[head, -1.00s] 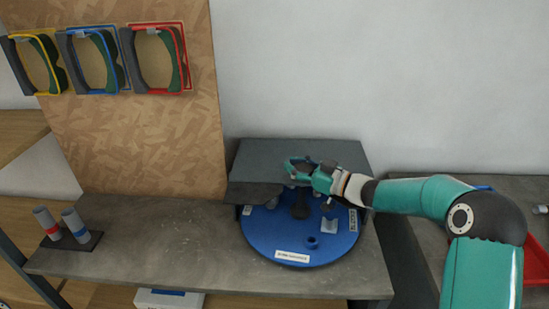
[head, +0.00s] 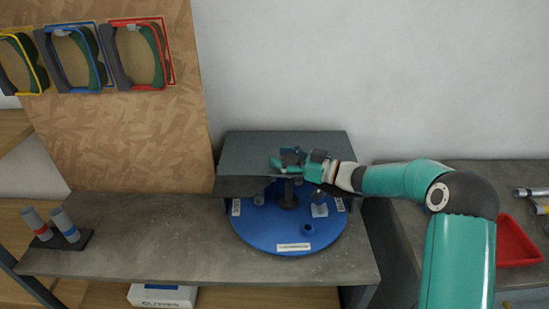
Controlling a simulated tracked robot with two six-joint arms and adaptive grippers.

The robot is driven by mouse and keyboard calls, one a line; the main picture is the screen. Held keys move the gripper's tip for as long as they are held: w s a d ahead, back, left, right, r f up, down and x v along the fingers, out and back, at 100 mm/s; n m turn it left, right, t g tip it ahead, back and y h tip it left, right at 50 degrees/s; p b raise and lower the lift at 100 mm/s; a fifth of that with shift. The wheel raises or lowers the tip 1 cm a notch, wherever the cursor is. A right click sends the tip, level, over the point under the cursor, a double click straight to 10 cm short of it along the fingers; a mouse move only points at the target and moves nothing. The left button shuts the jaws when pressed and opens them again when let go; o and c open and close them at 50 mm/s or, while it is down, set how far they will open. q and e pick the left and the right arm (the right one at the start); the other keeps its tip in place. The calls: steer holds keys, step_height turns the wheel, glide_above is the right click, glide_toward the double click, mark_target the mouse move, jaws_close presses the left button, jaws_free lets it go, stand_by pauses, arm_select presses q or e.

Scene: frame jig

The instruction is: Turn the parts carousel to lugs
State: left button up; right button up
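The parts carousel is a round blue turntable (head: 270,238) on the grey bench, its back part under a dark grey cover (head: 240,165). A dark post (head: 289,198) stands at its middle. White labels sit on its rim, one at the front (head: 293,246); their print is too small to read. A small blue round part (head: 307,229) and a light grey bracket (head: 319,210) stand on the disc. My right gripper (head: 284,161) is above the back of the disc, in front of the cover. Whether its fingers hold anything is unclear. My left gripper is out of view.
Yellow, blue and red frames (head: 141,54) hang on the board at left. Two grey cylinders with red and blue bands (head: 65,225) stand on a dark base. A red tray (head: 516,243) lies on the right bench.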

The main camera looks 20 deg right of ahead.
steer(key=shift+a, duration=0.15)
steer(key=v, duration=1.2)
steer(key=shift+w, duration=0.1)
